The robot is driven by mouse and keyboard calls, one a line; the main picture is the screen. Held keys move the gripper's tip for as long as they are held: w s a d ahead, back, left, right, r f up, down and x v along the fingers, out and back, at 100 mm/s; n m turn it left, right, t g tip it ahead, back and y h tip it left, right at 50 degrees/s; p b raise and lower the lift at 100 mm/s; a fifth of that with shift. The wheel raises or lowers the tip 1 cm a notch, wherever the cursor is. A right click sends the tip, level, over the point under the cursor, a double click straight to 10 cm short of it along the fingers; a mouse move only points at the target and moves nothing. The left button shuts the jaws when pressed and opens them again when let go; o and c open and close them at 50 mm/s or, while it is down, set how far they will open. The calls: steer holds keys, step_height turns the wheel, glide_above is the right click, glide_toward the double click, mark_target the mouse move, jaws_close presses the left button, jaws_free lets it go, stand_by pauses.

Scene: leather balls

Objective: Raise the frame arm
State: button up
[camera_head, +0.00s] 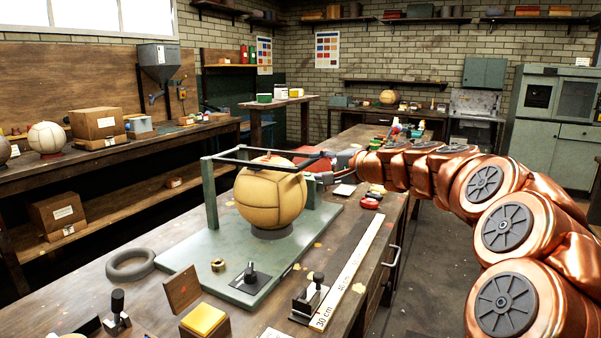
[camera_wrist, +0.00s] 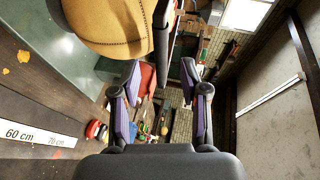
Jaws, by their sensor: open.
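A tan stitched leather ball (camera_head: 270,196) sits on a dark ring on a green base plate (camera_head: 185,262). A dark frame arm (camera_head: 262,165) lies low and roughly level across the ball's top, beside green posts (camera_head: 210,195). My gripper (camera_head: 322,176) is at the right end of the frame, just right of the ball. In the wrist view, my gripper (camera_wrist: 160,75) is open, with a finger on each side. The ball (camera_wrist: 115,25) is at the upper left there, and a dark bar, seemingly the frame arm (camera_wrist: 163,18), runs down toward the gap. I cannot tell if the fingers touch it.
A grey ring (camera_head: 130,264), a yellow pad (camera_head: 204,319), small tools and a ruler (camera_head: 352,275) lie on the bench around the plate. Red round items (camera_head: 371,202) lie right of the ball. A side bench with a cardboard box (camera_head: 97,122) stands at left.

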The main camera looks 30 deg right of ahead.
mark_target(309, 163)
steer(key=shift+m, duration=0.3)
steer(key=shift+d+x, duration=0.3)
steer(key=shift+x, duration=1)
steer(key=shift+d+x, duration=0.3)
steer(key=shift+x, duration=1)
steer(key=shift+d+x, duration=0.35)
steer(key=shift+x, duration=0.9)
steer(key=shift+w+r, duration=0.1)
steer(key=shift+w, duration=0.1)
steer(key=shift+c, duration=0.4)
jaws_close()
